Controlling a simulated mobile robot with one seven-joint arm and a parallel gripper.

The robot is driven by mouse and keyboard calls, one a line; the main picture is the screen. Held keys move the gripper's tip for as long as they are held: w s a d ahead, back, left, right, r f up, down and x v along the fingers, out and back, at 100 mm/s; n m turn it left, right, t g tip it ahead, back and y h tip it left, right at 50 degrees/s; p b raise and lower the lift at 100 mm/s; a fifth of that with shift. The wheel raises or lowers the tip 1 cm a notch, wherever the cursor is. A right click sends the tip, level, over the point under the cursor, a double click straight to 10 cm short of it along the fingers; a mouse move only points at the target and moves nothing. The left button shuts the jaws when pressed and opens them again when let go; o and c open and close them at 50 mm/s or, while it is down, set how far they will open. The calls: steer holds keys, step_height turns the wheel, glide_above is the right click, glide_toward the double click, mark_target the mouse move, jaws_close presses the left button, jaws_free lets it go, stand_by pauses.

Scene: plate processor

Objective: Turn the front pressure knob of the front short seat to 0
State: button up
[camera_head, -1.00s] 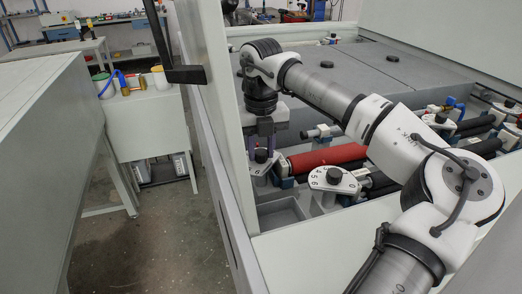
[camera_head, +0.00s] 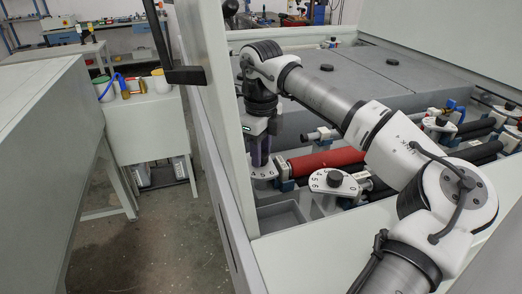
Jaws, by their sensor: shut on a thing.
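My gripper (camera_head: 259,150) points down at the left end of the red roller, inside the machine. It is shut on the black knob of the left white dial plate (camera_head: 263,172). The knob is mostly hidden by the fingers, and the dial's numbers are too hidden and small to read. A second white dial plate (camera_head: 347,188) with a black knob (camera_head: 334,179) and printed numbers sits in front of the red roller, to the right of my gripper. My gripper is apart from this second knob.
The red roller (camera_head: 327,161) and black rollers (camera_head: 480,152) lie to the right of my gripper. The machine's pale side wall (camera_head: 222,120) stands close on the left. Grey flat covers (camera_head: 345,85) lie behind. An empty grey tray (camera_head: 283,217) is in front.

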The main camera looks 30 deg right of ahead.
steer(key=shift+n, duration=0.5)
steer(key=o, duration=1)
step_height(320, 180, up, 14)
steer(key=p, duration=1)
steer(key=shift+s+f, duration=0.1)
steer(key=shift+f, duration=0.05)
